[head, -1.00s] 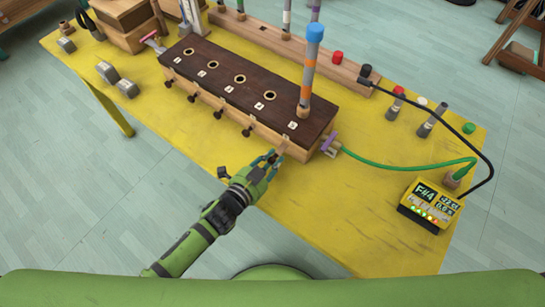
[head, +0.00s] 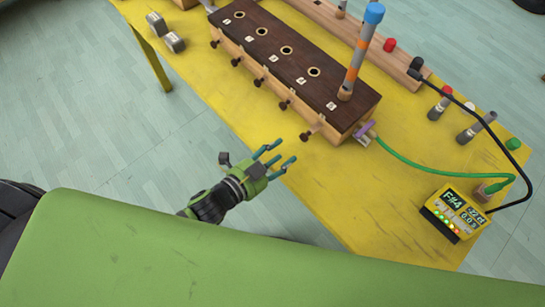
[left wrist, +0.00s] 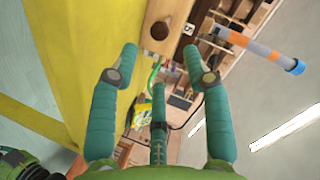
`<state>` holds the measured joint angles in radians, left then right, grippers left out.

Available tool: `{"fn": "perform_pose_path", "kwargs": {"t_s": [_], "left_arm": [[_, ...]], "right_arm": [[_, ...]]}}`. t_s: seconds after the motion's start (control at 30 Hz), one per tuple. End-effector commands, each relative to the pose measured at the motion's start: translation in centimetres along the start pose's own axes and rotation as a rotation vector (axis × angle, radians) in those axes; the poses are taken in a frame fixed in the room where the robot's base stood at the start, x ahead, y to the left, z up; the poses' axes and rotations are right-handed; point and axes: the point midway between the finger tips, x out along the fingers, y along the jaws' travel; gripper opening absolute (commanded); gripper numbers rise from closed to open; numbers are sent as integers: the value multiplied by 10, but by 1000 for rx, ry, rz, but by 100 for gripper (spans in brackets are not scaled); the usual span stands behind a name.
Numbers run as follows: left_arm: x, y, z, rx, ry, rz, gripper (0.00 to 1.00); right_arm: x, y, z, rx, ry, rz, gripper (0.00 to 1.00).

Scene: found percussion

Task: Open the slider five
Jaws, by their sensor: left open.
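A long wooden box (head: 300,60) with a dark top stands on the yellow table. Several dark knobs line its front side. The right-most one, slider five's knob (head: 306,136), sits farther out from the box than the others, on a pale wooden strip. A brown knob on pale wood also shows in the left wrist view (left wrist: 158,30), beyond the fingertips. A grey and orange pipe with a blue cap (head: 361,48) stands at the box's right end. My left gripper (head: 277,154) is open and empty, in front of the knob and apart from it. My right gripper is not in view.
A green hose (head: 425,166) runs from the box's right end to a fitting near a yellow tuner (head: 455,212), which reads F#4.

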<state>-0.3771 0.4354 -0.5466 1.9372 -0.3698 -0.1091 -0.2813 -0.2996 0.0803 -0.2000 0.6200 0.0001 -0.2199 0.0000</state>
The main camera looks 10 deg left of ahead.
Motion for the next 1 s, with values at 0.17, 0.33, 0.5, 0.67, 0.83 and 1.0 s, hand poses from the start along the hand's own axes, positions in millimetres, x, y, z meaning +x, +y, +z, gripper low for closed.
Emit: {"fn": "perform_pose_path", "kwargs": {"t_s": [0.17, 0.33, 0.5, 0.67, 0.83, 1.0], "left_arm": [[-20, 0, 0, 0, -1, 0, 48], [-24, -1, 0, 1, 1, -2, 48], [-24, -1, 0, 1, 1, -1, 48], [-24, 0, 0, 0, 0, -1, 48], [-23, -1, 0, -2, -3, -2, 48], [-23, -16, 14, -93, -118, -25, 48]], "right_arm": [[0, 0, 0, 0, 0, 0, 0], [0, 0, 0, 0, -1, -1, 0], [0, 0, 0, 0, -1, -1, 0], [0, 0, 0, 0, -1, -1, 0], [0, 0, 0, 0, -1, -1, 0], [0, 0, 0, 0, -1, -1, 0]]}}
